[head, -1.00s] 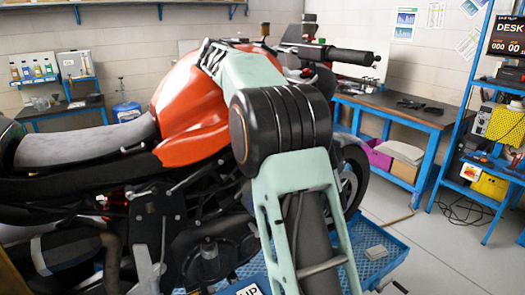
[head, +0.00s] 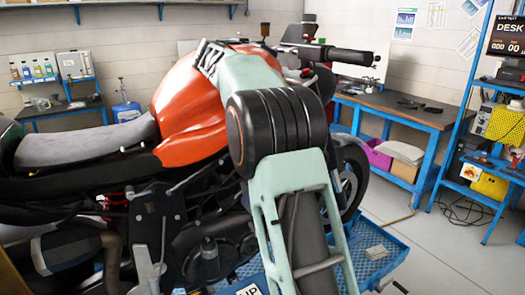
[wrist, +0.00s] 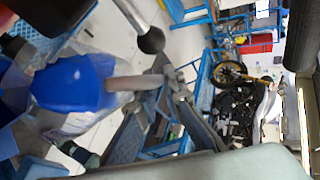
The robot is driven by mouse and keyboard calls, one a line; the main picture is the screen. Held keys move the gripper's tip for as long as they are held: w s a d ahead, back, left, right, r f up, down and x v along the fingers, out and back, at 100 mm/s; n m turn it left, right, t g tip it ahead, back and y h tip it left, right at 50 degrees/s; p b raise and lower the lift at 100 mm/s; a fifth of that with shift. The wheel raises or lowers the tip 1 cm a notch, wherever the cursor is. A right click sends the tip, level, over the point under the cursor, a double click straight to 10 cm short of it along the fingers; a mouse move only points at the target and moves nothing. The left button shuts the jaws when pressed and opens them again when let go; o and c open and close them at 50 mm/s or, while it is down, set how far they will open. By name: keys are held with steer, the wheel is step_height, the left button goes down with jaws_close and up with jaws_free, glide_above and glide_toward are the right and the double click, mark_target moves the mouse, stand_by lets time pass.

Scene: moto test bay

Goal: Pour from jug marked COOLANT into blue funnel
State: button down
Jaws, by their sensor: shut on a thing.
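In the wrist view my gripper (wrist: 166,84), with dark grey fingers, is closed on a pale bar that looks like the handle of a translucent jug (wrist: 75,124). Blue liquid (wrist: 75,84) shows inside the jug, at the left of the view. The jug looks turned on its side in this picture, but its true tilt cannot be told. No COOLANT marking can be read. I cannot make out the blue funnel in either view. In the head view my gripper and the jug are out of sight behind my arm or beyond the frame.
An orange motorcycle (head: 193,114) fills the left and middle, close behind my arm. A blue tray (head: 375,262) lies low beside it. A blue workbench (head: 395,112) and a blue shelf rack (head: 468,115) stand at right. Grey floor (head: 440,245) is clear at lower right.

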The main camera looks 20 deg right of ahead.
steer(key=shift+w+a+r+h, duration=0.2)
steer(key=shift+r+h, duration=0.05)
steer(key=shift+h, duration=0.05)
stand_by(0.9)
steer(key=shift+s+d+f+t+y+b, duration=0.25)
steer(key=shift+s+d+f+y, duration=0.2)
steer(key=shift+f, duration=0.2)
steer(key=shift+s+d+f+t+y+b, duration=0.15)
steer(key=shift+s+d+f+y+b, duration=0.1)
steer(key=shift+s+d+f+y, duration=0.25)
steer(key=shift+s+d+f+m+t+y+b, duration=0.15)
steer(key=shift+f+t+y+b, duration=0.15)
steer(key=shift+f, duration=0.2)
steer(key=shift+d+f+m+t+y+b, duration=0.15)
steer(key=shift+f+m+y, duration=0.05)
steer(key=shift+f+y, duration=0.25)
steer(key=shift+s+d+f+m+t+y+b, duration=0.1)
steer(key=shift+d+f+m+t+y+b, duration=0.15)
steer(key=shift+f, duration=0.3)
steer(key=shift+a+f, duration=0.15)
steer(key=shift+w, duration=0.1)
